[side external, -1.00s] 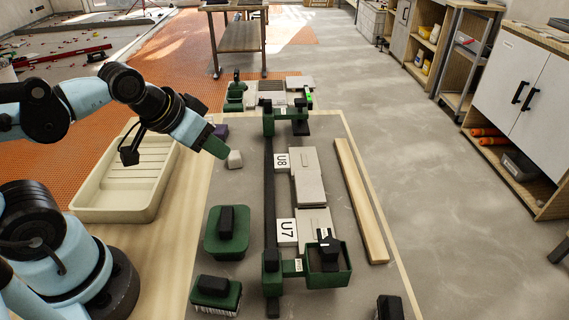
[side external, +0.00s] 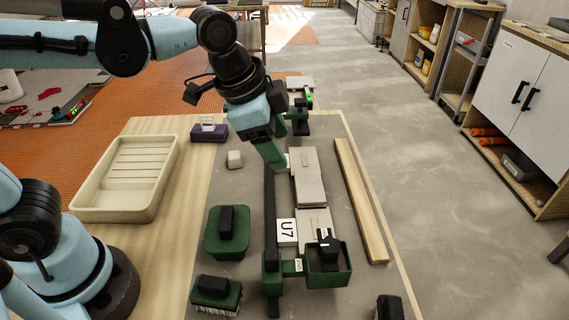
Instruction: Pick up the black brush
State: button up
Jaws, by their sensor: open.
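A brush (side external: 216,293) with a black grip, a green body and pale bristles stands at the near left corner of the grey work surface. My gripper (side external: 273,158) has green fingers. It is over the far half of the work surface, above the dark rail and well beyond the brush. It is open, and I see nothing held in it.
A green float with a black handle (side external: 227,232) stands just beyond the brush. Right of it are a dark rail (side external: 269,215), pale tiles (side external: 309,185) and a green frame (side external: 345,277). A wooden strip (side external: 360,200) lies further right. A cream tray (side external: 80,205) stands left.

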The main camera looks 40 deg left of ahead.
jog(key=d+m+g, duration=0.3)
jog(key=d+m, duration=0.7)
jog(key=d, duration=0.4)
jog(key=m+g+y, duration=0.1)
jog(key=m, duration=0.8)
send_near(396, 310)
jog(key=shift+s+d+f, duration=0.1)
jog(key=shift+d, duration=0.15)
jog(key=shift+d+f, duration=0.1)
jog(key=shift+f, duration=0.15)
notch_tip(396, 310, down, 6)
jog(key=shift+r, duration=0.1)
jog(key=shift+w+f, duration=0.2)
jog(key=shift+f, duration=2.7)
jog(key=shift+c, duration=0.2)
grip_shut()
